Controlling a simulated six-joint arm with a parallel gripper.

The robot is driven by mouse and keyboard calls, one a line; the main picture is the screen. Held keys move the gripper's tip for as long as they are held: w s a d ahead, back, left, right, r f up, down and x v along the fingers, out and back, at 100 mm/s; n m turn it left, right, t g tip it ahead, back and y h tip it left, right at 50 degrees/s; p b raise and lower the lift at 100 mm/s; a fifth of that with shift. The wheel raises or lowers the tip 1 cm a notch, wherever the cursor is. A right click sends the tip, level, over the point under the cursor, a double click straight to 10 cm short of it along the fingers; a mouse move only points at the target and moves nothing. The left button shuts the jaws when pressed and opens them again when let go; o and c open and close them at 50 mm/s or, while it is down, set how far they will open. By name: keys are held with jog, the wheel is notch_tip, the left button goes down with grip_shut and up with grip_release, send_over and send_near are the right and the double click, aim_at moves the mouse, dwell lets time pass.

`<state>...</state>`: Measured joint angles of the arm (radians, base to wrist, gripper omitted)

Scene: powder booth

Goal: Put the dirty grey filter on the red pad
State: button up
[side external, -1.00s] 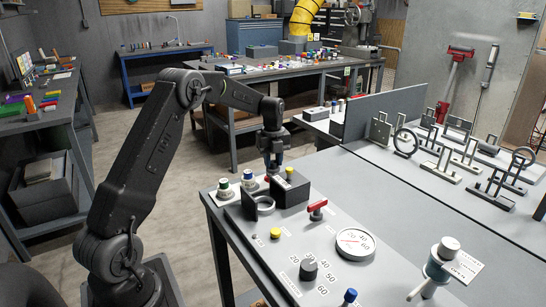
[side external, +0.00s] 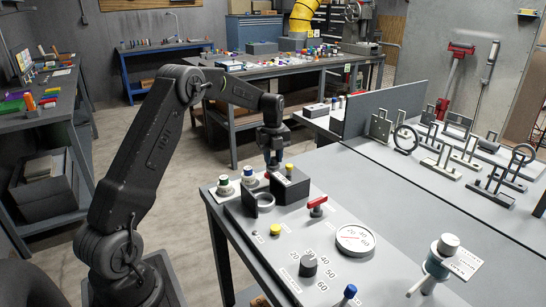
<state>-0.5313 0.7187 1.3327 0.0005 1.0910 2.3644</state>
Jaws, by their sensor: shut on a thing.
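I cannot pick out the dirty grey filter or the red pad with certainty in this view.
Upright metal frames (side external: 407,138) stand at the right.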

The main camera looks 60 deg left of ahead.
jog(key=shift+f, duration=0.6)
dwell(1.1)
jog(key=o, duration=1)
jog(key=o, duration=0.5)
jog(key=shift+r, duration=4)
